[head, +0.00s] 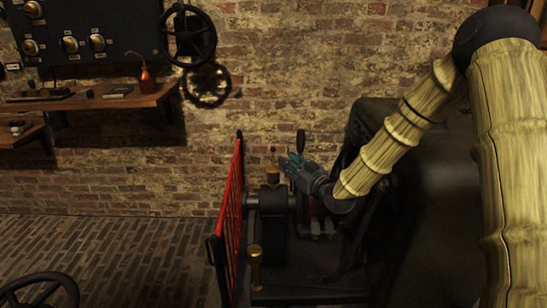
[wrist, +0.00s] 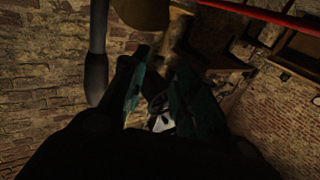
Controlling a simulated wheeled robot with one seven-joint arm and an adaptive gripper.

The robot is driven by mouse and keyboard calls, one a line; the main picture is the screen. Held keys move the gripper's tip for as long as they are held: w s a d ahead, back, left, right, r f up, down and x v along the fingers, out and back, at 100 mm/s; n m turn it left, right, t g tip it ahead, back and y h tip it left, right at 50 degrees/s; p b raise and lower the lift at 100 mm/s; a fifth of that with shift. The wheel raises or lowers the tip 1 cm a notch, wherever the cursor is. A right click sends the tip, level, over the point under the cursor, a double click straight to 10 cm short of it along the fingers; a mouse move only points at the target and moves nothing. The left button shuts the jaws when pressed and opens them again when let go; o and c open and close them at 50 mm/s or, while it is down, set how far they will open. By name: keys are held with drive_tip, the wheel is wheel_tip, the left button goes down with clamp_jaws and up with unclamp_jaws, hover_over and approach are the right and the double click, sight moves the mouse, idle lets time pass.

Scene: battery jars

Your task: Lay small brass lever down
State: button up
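A small upright brass piece with a rounded top (head: 255,254) stands at the front left of the dark machine; it looks like the small brass lever. Another brass piece (head: 272,176) sits farther back, just left of my gripper. My gripper (head: 291,163) is over the back of the machine, beside a black-knobbed upright lever (head: 300,143). In the wrist view my gripper's teal fingers (wrist: 160,95) are apart, with nothing clearly seen between them. A dark rod (wrist: 96,60) stands left of the fingers, and a dull brass round shape (wrist: 142,12) is above them.
A red guard (head: 231,205) edges the machine's left side. A brick wall is behind, with wooden shelves (head: 95,103), a dark gauge panel and handwheels (head: 189,36) at left. Another wheel (head: 40,291) is at bottom left.

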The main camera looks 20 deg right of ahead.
sight(273, 152)
drive_tip(key=b+x, duration=0.2)
drive_tip(key=x, duration=0.7)
drive_tip(key=shift+w+a+f, duration=0.1)
drive_tip(key=shift+w, duration=0.15)
clamp_jaws()
